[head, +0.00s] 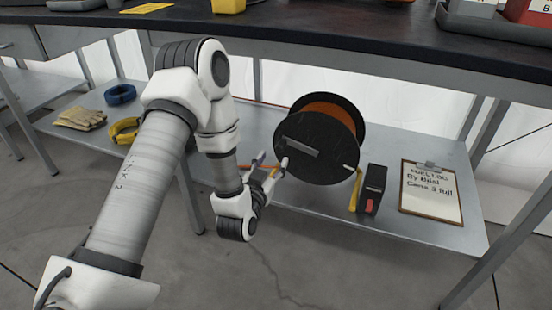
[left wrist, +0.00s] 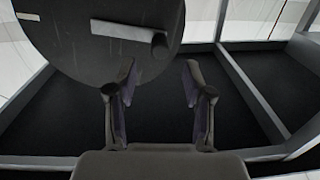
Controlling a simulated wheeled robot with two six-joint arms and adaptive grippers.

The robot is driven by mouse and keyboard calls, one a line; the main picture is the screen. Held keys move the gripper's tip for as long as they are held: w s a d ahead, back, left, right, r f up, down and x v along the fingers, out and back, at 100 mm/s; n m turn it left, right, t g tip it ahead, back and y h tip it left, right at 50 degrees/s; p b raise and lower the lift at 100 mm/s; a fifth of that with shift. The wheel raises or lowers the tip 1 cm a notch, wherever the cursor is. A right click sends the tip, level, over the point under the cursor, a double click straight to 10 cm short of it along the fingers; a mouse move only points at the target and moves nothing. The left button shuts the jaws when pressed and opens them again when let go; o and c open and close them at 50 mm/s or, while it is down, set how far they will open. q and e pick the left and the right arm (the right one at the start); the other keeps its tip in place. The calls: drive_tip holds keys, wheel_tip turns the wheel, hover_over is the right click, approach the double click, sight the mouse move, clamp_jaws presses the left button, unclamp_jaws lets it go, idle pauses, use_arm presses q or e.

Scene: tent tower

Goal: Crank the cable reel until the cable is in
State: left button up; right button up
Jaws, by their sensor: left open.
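The cable reel (head: 318,160) stands on the lower shelf, with black round flanges and orange cable (head: 322,108) wound between them. A grey crank bar (head: 303,147) lies across its near face, with a short handle (head: 284,162) at the bar's left end. My left gripper (head: 270,164) is open and empty beside that handle, close to the reel's face. In the left wrist view, the handle (left wrist: 158,46) shows beyond and between my open fingertips (left wrist: 158,76), apart from them. An orange strand (head: 247,167) shows left of the reel, partly hidden by my gripper. My right gripper is out of view.
A black-and-red box (head: 372,188) and a clipboard (head: 432,190) are right of the reel. Gloves (head: 80,118), a blue roll (head: 120,94) and a yellow roll (head: 125,130) lie on the left shelf. The dark worktop (head: 330,38) overhangs above; table legs stand around.

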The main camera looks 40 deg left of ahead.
sight(279, 149)
use_arm(q)
drive_tip(key=b+x, duration=0.2)
drive_tip(key=x, duration=0.4)
drive_tip(key=shift+w+f, duration=0.1)
drive_tip(key=shift+w+a, duration=0.15)
drive_tip(key=shift+w, duration=0.15)
clamp_jaws()
drive_tip(key=shift+r, duration=0.2)
